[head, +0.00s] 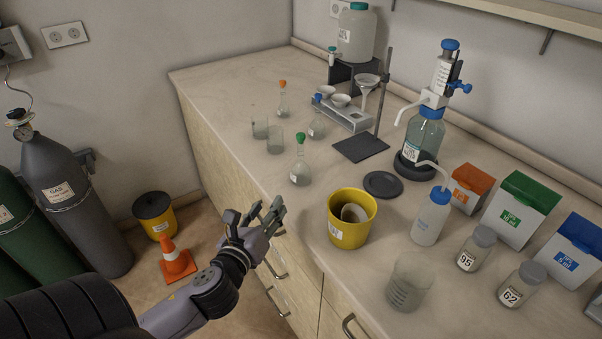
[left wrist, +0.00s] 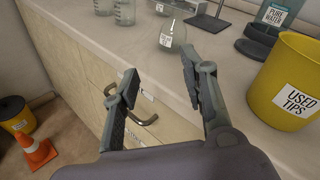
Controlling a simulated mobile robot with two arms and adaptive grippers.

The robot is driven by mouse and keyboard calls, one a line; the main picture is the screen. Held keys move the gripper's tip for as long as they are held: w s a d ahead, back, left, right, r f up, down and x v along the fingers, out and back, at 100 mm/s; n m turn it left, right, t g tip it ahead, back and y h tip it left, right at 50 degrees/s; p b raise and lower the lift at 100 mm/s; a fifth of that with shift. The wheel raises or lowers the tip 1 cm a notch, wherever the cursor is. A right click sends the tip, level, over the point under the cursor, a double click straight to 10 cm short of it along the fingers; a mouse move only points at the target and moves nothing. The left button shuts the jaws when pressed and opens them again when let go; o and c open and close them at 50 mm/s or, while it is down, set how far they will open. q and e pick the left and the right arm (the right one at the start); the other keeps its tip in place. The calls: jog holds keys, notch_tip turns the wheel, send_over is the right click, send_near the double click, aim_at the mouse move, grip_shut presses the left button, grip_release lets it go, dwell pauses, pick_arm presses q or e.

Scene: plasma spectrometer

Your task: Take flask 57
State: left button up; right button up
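Several stoppered glass flasks stand on the bench in the head view: one with a green stopper (head: 300,174), one with an orange stopper (head: 283,106) and one with a blue stopper (head: 317,127). I cannot read the number 57 on any of them. The green-stoppered flask is nearest my left gripper (head: 267,212). In the left wrist view a labelled flask (left wrist: 173,36) stands beyond the fingertips, its top cut off by the frame. My left gripper (left wrist: 158,75) is open and empty, in front of the bench edge and apart from the flask. My right gripper is not in view.
A yellow used-tips bin (head: 350,222) stands right of the flask. Beakers (head: 275,143), a stand (head: 361,147) and a black round pad (head: 383,184) are farther back. A wash bottle (head: 430,218) and jars (head: 476,250) stand at right. Drawer handles (head: 276,268) jut out below.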

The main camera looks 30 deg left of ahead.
pick_arm(q)
notch_tip(320, 180, up, 6)
jog(key=d+f+m+t+h, duration=0.1)
jog(key=m+t, duration=0.1)
jog(key=m, duration=0.3)
jog(key=p, duration=0.2)
send_near(299, 148)
jog(key=w, duration=0.5)
jog(key=shift+w+a+f, duration=0.25)
jog(key=shift+a, duration=0.05)
jog(key=w, duration=0.2)
jog(key=w+a+p, duration=0.1)
jog(key=w, duration=0.2)
jog(key=shift+a+r, duration=0.2)
jog(key=shift+a, duration=0.05)
jog(key=shift+w+f, duration=0.1)
jog(key=shift+w, duration=0.15)
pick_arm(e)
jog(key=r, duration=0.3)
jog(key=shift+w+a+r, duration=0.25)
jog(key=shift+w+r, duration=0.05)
pick_arm(q)
jog(key=c, duration=0.8)
grip_shut()
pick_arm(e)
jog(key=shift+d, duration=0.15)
